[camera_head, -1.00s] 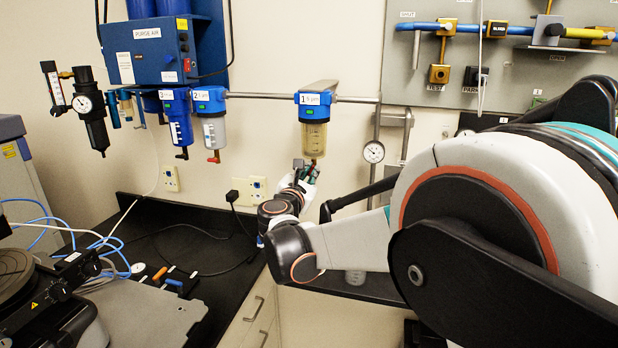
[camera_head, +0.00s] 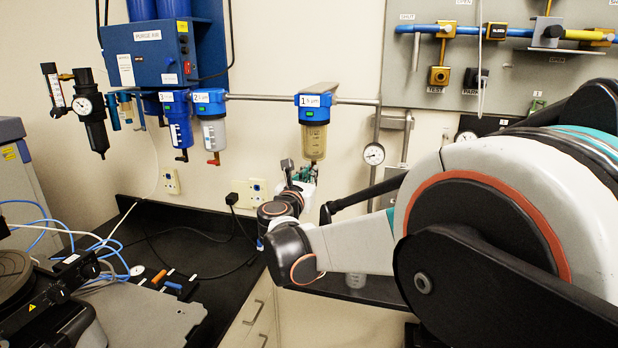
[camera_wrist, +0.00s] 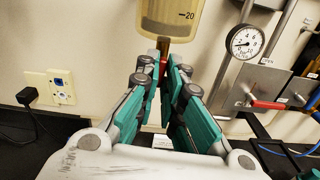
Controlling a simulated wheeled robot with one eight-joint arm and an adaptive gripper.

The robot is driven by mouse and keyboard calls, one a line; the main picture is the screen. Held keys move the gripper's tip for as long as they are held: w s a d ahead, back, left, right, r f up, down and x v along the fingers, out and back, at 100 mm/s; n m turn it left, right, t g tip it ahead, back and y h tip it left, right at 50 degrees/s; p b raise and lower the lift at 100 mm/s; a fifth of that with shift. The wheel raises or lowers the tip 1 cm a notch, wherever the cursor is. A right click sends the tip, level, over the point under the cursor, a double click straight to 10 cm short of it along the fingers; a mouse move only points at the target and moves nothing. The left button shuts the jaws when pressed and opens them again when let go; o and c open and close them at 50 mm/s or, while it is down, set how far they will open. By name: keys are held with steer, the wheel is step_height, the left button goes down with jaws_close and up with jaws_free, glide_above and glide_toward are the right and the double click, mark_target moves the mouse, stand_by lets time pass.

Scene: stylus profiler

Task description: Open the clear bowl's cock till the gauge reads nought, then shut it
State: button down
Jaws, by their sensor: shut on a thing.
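The filter marked 1 hangs on the wall pipe with a clear, yellow-tinted bowl (camera_head: 313,143). The bowl's lower part, with a "20" mark, shows at the top of the wrist view (camera_wrist: 170,18). A brass stem with a small red cock (camera_wrist: 163,66) is under it. My gripper (camera_head: 304,172) is directly below the bowl. In the wrist view its green fingers (camera_wrist: 166,75) are closed on the cock from both sides, hiding most of it. A round white gauge (camera_head: 373,154) is right of the bowl. Its dial shows larger in the wrist view (camera_wrist: 243,41); I cannot read the needle surely.
Two other filters, a frosted bowl (camera_head: 213,133) with a red cock and a blue one (camera_head: 179,120), hang to the left. A red-handled valve (camera_wrist: 267,104) is right of my fingers. The black bench (camera_head: 190,245) lies below, with cables on it.

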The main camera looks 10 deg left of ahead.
steer(key=c, duration=2)
jaws_free()
steer(key=s+a, duration=0.1)
steer(key=s, duration=1.1)
